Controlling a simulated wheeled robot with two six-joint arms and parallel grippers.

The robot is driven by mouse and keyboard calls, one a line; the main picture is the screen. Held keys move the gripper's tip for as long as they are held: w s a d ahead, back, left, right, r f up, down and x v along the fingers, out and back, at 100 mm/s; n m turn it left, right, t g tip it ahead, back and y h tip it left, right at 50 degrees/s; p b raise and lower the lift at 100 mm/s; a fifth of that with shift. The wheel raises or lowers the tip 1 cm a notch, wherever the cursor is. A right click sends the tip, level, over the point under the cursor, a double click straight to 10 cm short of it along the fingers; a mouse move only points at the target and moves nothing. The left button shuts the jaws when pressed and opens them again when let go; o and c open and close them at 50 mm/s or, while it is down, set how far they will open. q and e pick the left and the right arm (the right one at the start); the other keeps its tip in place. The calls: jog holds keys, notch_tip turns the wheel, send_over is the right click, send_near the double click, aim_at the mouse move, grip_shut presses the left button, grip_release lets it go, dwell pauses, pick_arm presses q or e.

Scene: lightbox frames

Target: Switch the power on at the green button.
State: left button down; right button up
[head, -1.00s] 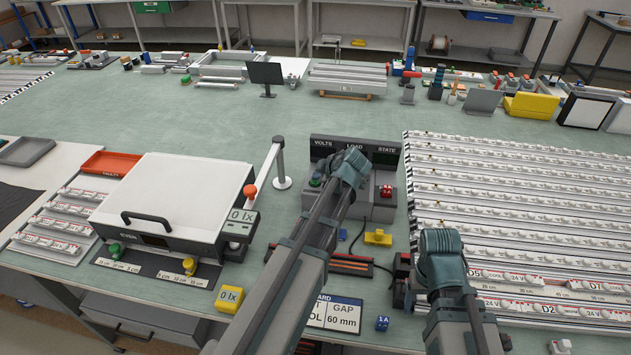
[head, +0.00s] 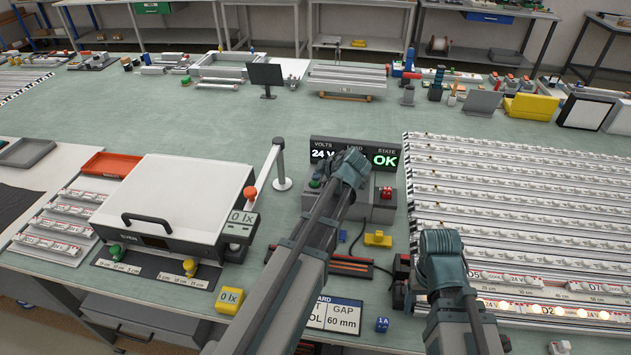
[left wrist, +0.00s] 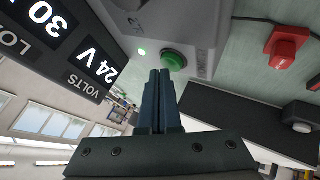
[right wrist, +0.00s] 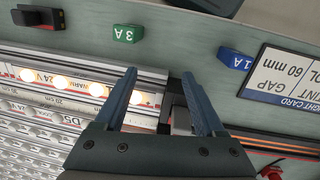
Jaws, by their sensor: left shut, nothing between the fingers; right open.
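The green button (head: 315,183) sits on the left of a grey power supply (head: 376,213); it also shows in the left wrist view (left wrist: 174,62). The supply's display (head: 385,160) is lit, with "24 V" and a green "OK". A small green light (left wrist: 141,52) glows beside the button. My left gripper (left wrist: 160,72) is shut and empty, its tips at the button's edge; I cannot tell whether they touch it. In the head view my left wrist hides its fingers and part of the display. My right gripper (right wrist: 159,75) is open and empty above the strip ends.
Light strips (head: 490,200) fill the right of the table, and several lamps (right wrist: 60,82) on the nearest one glow. A red button (head: 386,191) is on the supply's right. A yellow block (head: 378,238) and a white lidded box (head: 175,195) stand nearby.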

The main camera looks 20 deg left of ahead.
aim_at(318, 184)
pick_arm(q)
jog(key=shift+r, duration=0.15)
pick_arm(e)
jog(key=shift+r, duration=0.1)
pick_arm(q)
notch_tip(318, 184, up, 6)
jog(key=p, duration=0.6)
pick_arm(e)
notch_tip(318, 184, up, 6)
jog(key=shift+f, duration=0.1)
pick_arm(q)
jog(key=s+d+f+m+g+h, duration=0.2)
jog(key=s+d+f+m+h, duration=0.1)
jog(key=s+d+m, duration=0.9)
jog(key=s+d+f+m+g+h, duration=0.3)
jog(key=s+d+m, duration=0.9)
jog(key=s+d, duration=0.1)
jog(key=shift+d+f, duration=0.4)
jog(key=shift+d, duration=0.05)
